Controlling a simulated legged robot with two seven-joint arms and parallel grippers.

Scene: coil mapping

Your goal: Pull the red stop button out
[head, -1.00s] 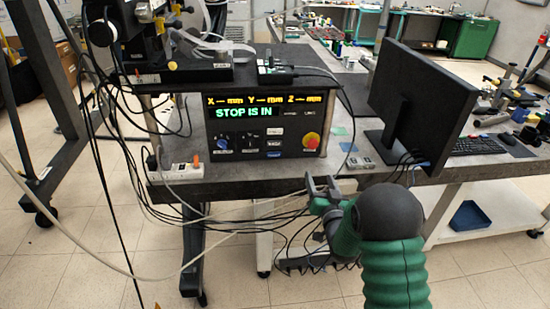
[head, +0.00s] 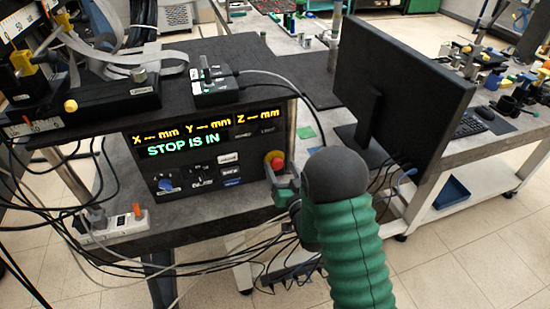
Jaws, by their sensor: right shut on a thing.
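The red stop button (head: 277,163) sits at the right end of the black control box's front panel (head: 205,195), with yellow around it. The box's display (head: 190,146) reads "STOP IS IN". My right gripper (head: 276,174) is at the button and shut on it. My own gripper and green-sleeved arm come in from the lower right and hide the area just below and right of the button. My left gripper is not in view.
A black monitor (head: 405,95) stands right of the box, close to my right arm. Cables hang below the bench's front edge. A white power strip (head: 115,227) lies at the left. A small black device (head: 215,90) sits on top of the box.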

